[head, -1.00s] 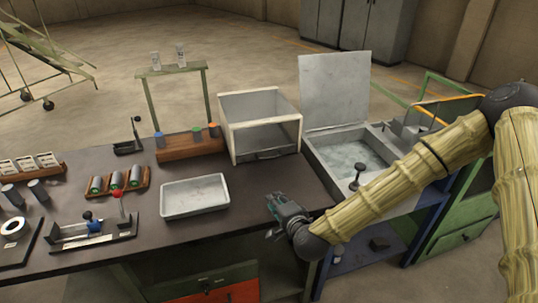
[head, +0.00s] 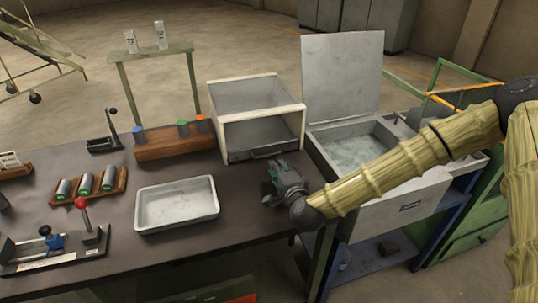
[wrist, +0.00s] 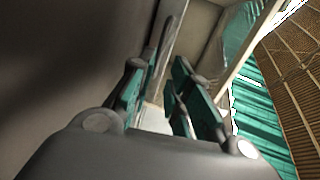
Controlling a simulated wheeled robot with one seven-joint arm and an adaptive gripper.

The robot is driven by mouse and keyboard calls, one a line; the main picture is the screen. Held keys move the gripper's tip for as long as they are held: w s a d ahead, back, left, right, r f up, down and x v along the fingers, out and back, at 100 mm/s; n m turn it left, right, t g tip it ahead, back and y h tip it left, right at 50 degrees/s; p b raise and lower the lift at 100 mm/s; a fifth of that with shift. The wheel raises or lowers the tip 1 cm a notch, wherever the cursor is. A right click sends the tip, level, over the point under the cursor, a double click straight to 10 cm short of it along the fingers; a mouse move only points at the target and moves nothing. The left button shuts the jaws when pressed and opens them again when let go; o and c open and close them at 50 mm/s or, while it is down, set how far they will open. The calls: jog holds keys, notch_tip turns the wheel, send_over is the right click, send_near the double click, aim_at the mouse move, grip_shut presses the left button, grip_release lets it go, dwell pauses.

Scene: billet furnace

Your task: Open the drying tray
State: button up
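A pale-framed box with clear sides (head: 303,124) stands on the dark bench. A low grey drying tray (head: 240,156) sits in its lower front, with a dark bar handle (head: 268,152). The tray looks pushed in. My gripper (head: 274,167) is just in front of the box, close below the handle. In the wrist view my gripper (wrist: 163,88) has its teal fingers apart, with a gap between them and nothing clearly held. A grey bar, perhaps the handle, shows by the left finger; I cannot tell whether they touch.
An open white shallow pan (head: 177,205) lies left of my gripper. A wooden rack with coloured-cap bottles (head: 172,145) stands left of the box. A grey basin with a raised lid (head: 343,78) is to the right, under my arm.

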aim_at(268, 156)
jog(key=p+x, duration=0.2)
jog(key=x, duration=0.7)
jog(key=shift+w+a+f, duration=0.1)
jog(key=shift+w+a, duration=0.1)
jog(key=shift+w, duration=0.15)
jog(key=shift+c, duration=0.4)
grip_shut()
